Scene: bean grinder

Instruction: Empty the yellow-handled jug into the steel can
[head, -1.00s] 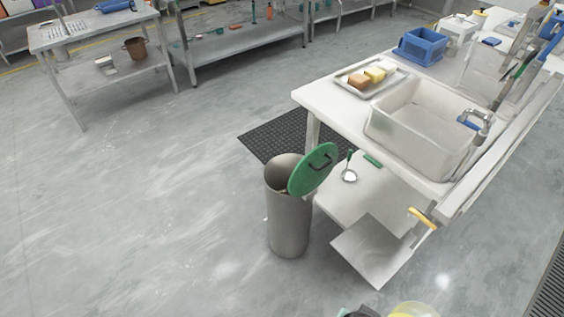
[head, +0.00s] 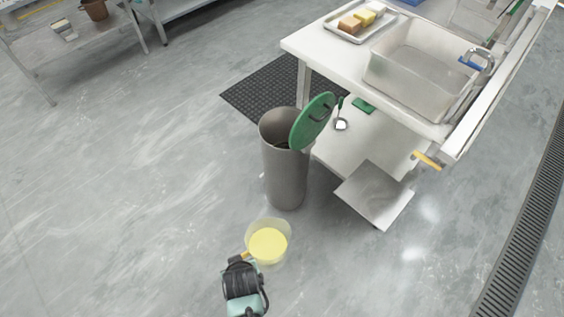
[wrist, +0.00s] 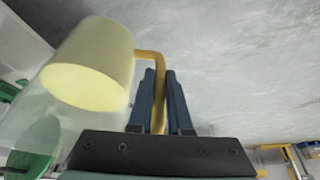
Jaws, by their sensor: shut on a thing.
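The clear jug (head: 283,229) with pale yellow contents is in the lower middle of the head view, in front of the steel can. My gripper (wrist: 160,80) is shut on its yellow handle (wrist: 152,54), with the two dark fingers on either side. The jug body (wrist: 95,60) fills the left of the wrist view. The steel can (head: 285,180) stands upright on the floor, and its mouth is open. A green lid (head: 313,122) leans up at the right side of its rim. The jug is apart from the can, nearer to me.
A white sink table (head: 325,50) with a lower shelf (head: 335,152) stands right of the can. A flat metal panel (head: 375,195) juts out low beside it. A black mat (head: 262,97) lies behind the can. The floor to the left is clear.

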